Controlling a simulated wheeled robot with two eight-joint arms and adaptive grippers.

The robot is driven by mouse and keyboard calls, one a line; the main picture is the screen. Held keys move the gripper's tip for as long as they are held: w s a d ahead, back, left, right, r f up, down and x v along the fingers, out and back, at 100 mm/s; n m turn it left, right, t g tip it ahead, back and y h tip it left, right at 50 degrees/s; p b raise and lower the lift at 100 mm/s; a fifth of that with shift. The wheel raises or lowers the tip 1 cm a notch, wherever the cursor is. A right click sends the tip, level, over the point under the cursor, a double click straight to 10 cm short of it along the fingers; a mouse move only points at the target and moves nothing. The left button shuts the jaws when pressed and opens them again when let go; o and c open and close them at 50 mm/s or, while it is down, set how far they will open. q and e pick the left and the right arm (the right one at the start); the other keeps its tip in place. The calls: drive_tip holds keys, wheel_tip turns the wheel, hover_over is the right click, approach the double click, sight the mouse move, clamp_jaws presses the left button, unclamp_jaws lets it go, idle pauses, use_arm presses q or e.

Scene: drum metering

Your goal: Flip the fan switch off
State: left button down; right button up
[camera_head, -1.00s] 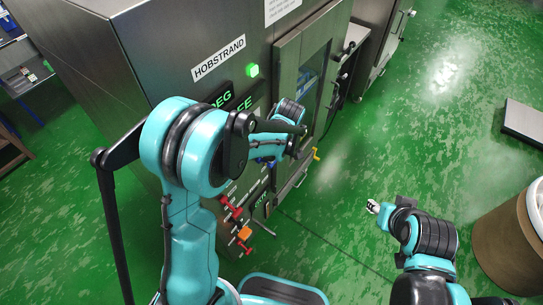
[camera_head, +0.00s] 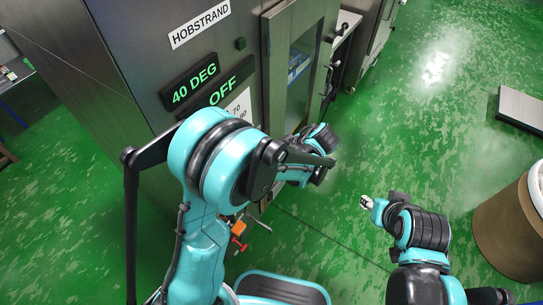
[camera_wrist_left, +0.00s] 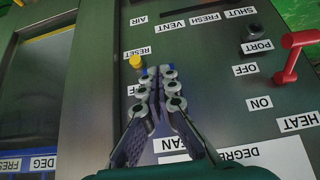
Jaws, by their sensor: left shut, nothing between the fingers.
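The control panel shows upside down in the left wrist view. The fan label (camera_wrist_left: 173,144), partly covered, sits under my left gripper (camera_wrist_left: 158,72). That gripper is shut and empty, its fingertips at the panel just beside a yellow knob (camera_wrist_left: 135,62) near the RESET label. My fingers hide the fan switch, and an OFF label (camera_wrist_left: 134,90) is half covered. In the head view my left arm hides that gripper. The cabinet display (camera_head: 231,82) there reads OFF in green, under 40 DEG. My right gripper (camera_head: 367,202) hangs over open floor, too small to judge.
A red lever (camera_wrist_left: 298,58) and a black knob (camera_wrist_left: 254,45) stand out from the panel at the right of the wrist view. An orange part (camera_head: 237,228) shows low on the cabinet. A drum (camera_head: 505,235) stands at the right. Green floor between is clear.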

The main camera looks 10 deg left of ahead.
use_arm(q)
drive_tip(key=shift+f, duration=0.4)
use_arm(e)
drive_tip(key=shift+f, duration=0.25)
use_arm(q)
drive_tip(key=shift+r, duration=0.1)
drive_tip(key=shift+r+p, duration=0.45)
drive_tip(key=shift+r, duration=0.3)
use_arm(e)
drive_tip(key=shift+r, duration=0.5)
use_arm(q)
drive_tip(key=shift+d+r, duration=0.1)
use_arm(e)
drive_tip(key=shift+d+r, duration=0.1)
drive_tip(key=shift+r, duration=0.05)
